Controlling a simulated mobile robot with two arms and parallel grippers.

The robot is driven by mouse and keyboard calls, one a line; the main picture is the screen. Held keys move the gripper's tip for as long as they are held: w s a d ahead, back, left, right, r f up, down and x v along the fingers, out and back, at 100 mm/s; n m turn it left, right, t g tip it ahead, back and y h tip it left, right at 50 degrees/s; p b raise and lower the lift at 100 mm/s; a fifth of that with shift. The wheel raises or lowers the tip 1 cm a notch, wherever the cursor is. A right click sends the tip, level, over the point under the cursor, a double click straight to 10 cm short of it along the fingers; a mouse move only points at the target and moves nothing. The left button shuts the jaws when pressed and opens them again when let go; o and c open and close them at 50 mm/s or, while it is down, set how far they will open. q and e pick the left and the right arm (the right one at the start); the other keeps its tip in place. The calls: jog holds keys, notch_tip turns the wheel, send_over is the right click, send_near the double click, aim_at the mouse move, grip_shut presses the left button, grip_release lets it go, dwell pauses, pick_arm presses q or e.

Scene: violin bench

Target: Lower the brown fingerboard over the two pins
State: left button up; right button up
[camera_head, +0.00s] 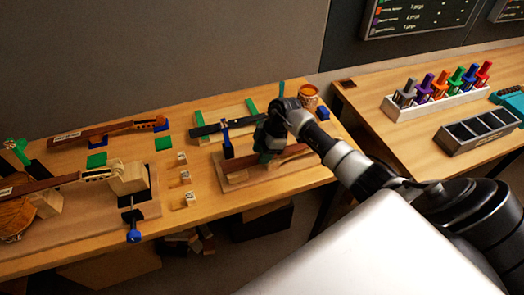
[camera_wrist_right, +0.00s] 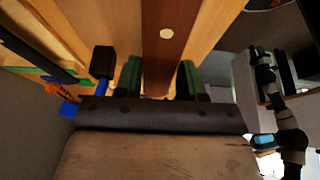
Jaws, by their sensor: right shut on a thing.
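The brown fingerboard (camera_head: 292,152) is a long dark strip over a pale wooden base board (camera_head: 250,184) near the bench's right end. My right gripper (camera_head: 267,155) points down onto it and is shut across it. In the right wrist view the fingerboard (camera_wrist_right: 165,55), with a pale round dot, runs between the green fingers of my right gripper (camera_wrist_right: 158,80). I cannot tell how high the fingerboard is above the base. I cannot make out the two pins. My left gripper is not in view.
A blue clamp (camera_head: 227,143) stands left of the fingerboard. A black fingerboard (camera_head: 222,127) lies behind it. An orange-brown jar (camera_head: 308,96) is at the back right. Several small pale blocks (camera_head: 186,177) stand to the left, beside violin necks.

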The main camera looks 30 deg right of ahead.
jog(key=shift+f, duration=0.6)
dwell(0.5)
dwell(0.7)
jog(key=shift+f, duration=0.4)
dwell(0.5)
dwell(0.8)
jog(key=o, duration=1)
jog(key=b+v, duration=0.2)
jog(key=v, duration=0.9)
jog(key=shift+f, duration=0.1)
